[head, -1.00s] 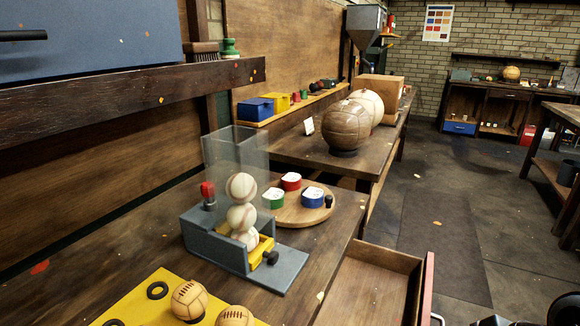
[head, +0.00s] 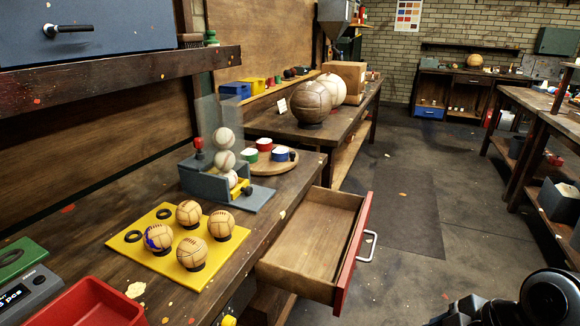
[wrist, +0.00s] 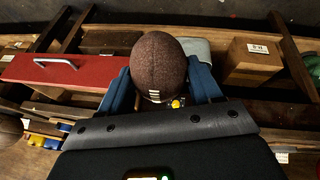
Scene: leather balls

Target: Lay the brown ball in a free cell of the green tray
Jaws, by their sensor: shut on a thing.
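The brown ball (wrist: 160,62) is a dark, rough-skinned ball with a pale lacing mark low on its near side. In the wrist view it sits between the two blue fingers of my gripper (wrist: 164,86), which is shut on it. My gripper does not show clearly in the head view; only dark parts of my arm show at the lower right. I cannot make out a green tray with cells in either view. A green plate (head: 18,256) with a dark ring lies at the left edge by a grey display unit.
A yellow board (head: 200,275) on the bench holds several tan balls and two bare rings. A red tray (head: 98,303) is at the front left. An open drawer (head: 312,245) juts into the aisle. Beyond stands a ball dispenser (head: 215,188).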

